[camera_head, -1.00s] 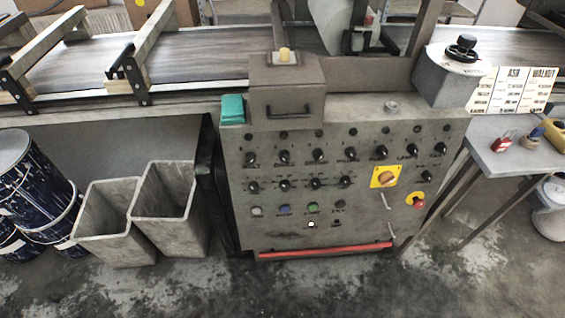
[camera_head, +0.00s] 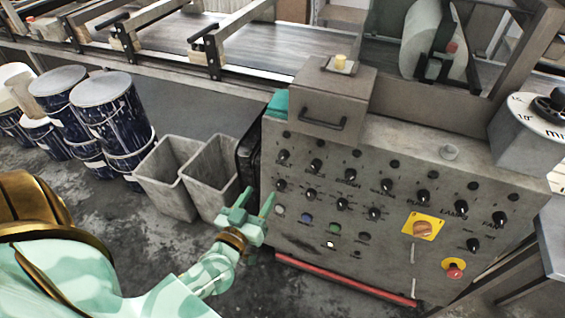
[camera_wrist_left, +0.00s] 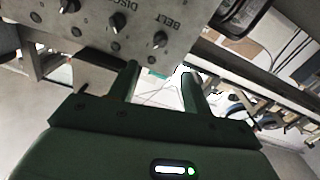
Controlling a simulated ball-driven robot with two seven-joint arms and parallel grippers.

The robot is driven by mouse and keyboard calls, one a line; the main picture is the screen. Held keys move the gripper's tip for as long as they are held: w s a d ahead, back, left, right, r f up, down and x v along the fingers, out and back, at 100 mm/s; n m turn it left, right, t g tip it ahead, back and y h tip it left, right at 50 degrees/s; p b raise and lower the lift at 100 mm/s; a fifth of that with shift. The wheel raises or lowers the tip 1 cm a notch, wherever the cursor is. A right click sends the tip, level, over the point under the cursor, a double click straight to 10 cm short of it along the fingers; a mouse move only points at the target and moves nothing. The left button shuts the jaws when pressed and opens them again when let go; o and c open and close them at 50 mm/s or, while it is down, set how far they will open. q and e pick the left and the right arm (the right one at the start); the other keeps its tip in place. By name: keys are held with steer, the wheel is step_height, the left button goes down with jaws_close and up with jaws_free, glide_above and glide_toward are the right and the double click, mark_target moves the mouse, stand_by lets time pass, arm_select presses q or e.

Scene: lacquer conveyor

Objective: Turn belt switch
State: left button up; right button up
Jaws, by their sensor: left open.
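The grey control panel (camera_head: 310,215) carries rows of black knobs. The belt switch (camera_head: 283,156) appears to be the knob at the left end of the upper row; its lettering is too small to read in the head view. In the left wrist view the belt switch (camera_wrist_left: 160,39) has the word BELT beside it, at the panel's edge. My left gripper (camera_head: 256,198) is open and empty, in front of the panel's left edge, lower than the belt switch. In the left wrist view its fingers (camera_wrist_left: 160,80) stand apart from the switch. My right gripper is out of view.
Two grey bins (camera_head: 208,175) and several blue paint drums (camera_head: 105,110) stand left of the panel. A red bar (camera_head: 340,282) runs along the panel's foot. A yellow-plated rotary switch (camera_head: 422,227) and a red button (camera_head: 455,268) sit at the right. A teal cloth (camera_head: 278,103) lies on the top-left corner.

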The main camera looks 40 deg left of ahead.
mark_target(283, 157)
arm_select(q)
steer(key=b+x, duration=0.2)
steer(key=x, duration=1.1)
steer(key=shift+w, duration=0.25)
steer(key=c, duration=1)
